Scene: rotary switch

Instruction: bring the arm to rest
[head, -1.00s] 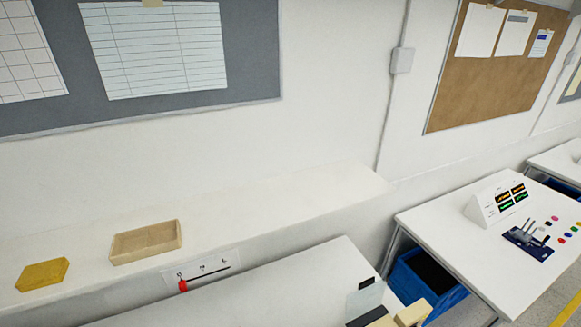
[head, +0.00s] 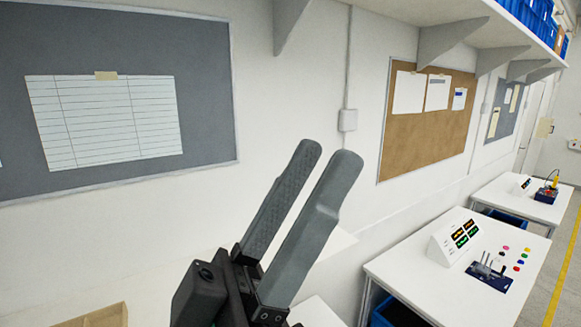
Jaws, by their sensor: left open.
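My left gripper (head: 324,160) is raised in the middle of the head view, close to the camera. Its two long grey fingers point up and slightly right, with a gap between them and nothing held. The red-tipped rotary switch seen in the earlier view is not visible now. My right gripper is not in view.
A wooden tray (head: 112,317) shows at the bottom left edge. A white table (head: 400,268) with a display box (head: 455,238) and a dark blue device (head: 489,275) stands at the right. A shelf (head: 430,12) with brackets runs above. Wall boards hang behind.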

